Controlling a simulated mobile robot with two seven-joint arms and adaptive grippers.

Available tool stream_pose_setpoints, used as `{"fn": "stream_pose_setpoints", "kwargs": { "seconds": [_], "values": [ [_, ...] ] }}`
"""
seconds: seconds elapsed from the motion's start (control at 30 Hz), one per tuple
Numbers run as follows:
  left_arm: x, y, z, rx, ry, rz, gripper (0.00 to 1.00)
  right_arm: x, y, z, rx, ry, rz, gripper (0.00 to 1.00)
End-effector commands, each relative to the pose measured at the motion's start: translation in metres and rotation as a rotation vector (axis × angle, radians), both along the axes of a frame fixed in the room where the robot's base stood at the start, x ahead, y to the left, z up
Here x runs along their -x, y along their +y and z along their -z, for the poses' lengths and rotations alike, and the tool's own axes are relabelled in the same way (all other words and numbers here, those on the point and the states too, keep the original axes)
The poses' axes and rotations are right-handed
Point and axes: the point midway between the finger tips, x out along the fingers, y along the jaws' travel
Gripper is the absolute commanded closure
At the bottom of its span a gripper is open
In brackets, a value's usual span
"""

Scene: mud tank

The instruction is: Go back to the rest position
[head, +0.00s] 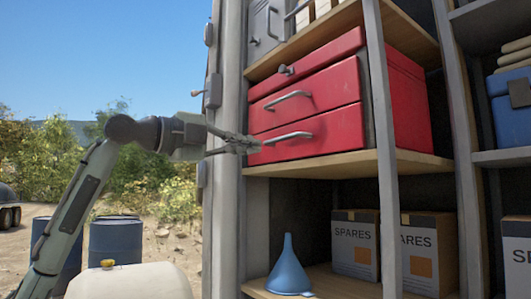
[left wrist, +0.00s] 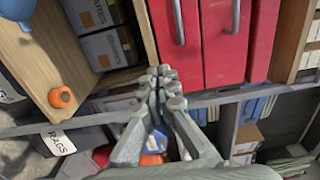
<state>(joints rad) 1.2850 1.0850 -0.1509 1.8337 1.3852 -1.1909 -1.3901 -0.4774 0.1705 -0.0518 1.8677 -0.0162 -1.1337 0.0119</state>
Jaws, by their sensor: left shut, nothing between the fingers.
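My left gripper (head: 252,145) comes in from the left in the head view, in front of the lower drawers of a red drawer cabinet (head: 410,105). Its fingers are shut with nothing between them. In the left wrist view the left gripper (left wrist: 162,78) shows with its fingertips together, beside the red drawer fronts (left wrist: 225,45) and their handles. I cannot tell whether it touches a drawer. The drawers look closed in the head view. My right gripper is in neither view.
The cabinet stands on a wooden shelf (head: 420,163) between grey posts (head: 382,150). Below are a blue funnel (head: 288,272) and boxes marked SPARES (head: 355,243). Blue barrels (head: 116,240) stand outside at left. An orange round thing (left wrist: 62,97) shows in the wrist view.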

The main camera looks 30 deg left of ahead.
Motion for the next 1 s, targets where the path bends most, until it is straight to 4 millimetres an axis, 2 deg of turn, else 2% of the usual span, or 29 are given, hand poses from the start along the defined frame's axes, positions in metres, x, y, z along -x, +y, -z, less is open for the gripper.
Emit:
{"fn": "stream_pose_setpoints", "kwargs": {
  "seconds": [0.1,0.23,0.47,0.57,0.67,0.77,0.9,0.97,1.0],
  "values": [
    [0.016,0.007,0.001,-0.001,0.000,-0.002,1.00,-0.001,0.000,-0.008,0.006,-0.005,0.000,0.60],
    [0.025,0.010,0.000,0.000,0.000,0.000,1.00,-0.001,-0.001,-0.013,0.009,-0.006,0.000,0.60],
    [0.027,0.011,0.000,0.000,0.001,0.000,1.00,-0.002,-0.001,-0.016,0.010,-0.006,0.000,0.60],
    [0.019,0.010,0.008,0.011,0.019,-0.001,1.00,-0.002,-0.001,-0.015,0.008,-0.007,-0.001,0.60],
    [-0.005,0.006,0.037,0.048,0.081,-0.013,1.00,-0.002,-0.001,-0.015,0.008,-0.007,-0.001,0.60],
    [-0.042,0.000,0.090,0.115,0.185,-0.040,1.00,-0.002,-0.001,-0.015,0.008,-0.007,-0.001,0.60],
    [-0.089,-0.009,0.187,0.233,0.353,-0.105,1.00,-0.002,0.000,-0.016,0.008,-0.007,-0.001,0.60],
    [-0.103,-0.013,0.231,0.283,0.423,-0.140,1.00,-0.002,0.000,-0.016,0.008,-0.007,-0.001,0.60],
    [-0.110,-0.015,0.261,0.317,0.468,-0.164,1.00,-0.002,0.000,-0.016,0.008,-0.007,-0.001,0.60]
  ]
}}
